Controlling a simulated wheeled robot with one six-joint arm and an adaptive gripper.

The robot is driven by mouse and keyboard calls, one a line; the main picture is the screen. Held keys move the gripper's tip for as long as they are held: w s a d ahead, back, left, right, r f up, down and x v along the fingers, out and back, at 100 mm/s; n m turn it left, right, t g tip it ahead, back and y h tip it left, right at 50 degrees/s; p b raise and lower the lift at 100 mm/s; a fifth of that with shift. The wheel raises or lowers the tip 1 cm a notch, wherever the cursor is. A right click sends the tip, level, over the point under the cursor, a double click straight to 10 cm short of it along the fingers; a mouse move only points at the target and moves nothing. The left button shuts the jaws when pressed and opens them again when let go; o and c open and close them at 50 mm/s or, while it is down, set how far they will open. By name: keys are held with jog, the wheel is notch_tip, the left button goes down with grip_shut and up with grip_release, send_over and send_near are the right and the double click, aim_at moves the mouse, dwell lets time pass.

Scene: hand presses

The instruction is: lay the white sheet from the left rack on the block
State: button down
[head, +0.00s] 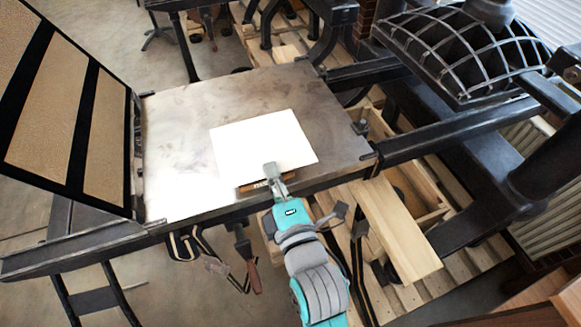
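The white sheet (258,138) lies roughly flat over the grey metal bed of the press, toward its near side. Under its near edge a brown strip (252,188) with dark marks shows, which looks like the front side of the block. The rest of the block is hidden by the sheet. My gripper (272,172) is at the near edge of the sheet, over the brown strip. Its fingers are small and seen from behind, so I cannot tell whether they are shut on the sheet. I see no left rack that I can be sure of.
The metal bed (180,150) is bare left of and behind the sheet. A hinged frame with tan panels (45,100) stands raised at the left. The dark press (460,50) with its curved ribs fills the right. A wooden board (395,230) lies at the lower right.

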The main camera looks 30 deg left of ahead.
notch_tip(320, 180, down, 7)
jog(key=shift+s+a, duration=0.15)
dwell(0.7)
jog(key=shift+r, duration=0.1)
dwell(0.3)
jog(key=c, duration=1.1)
grip_release()
jog(key=shift+v, duration=3)
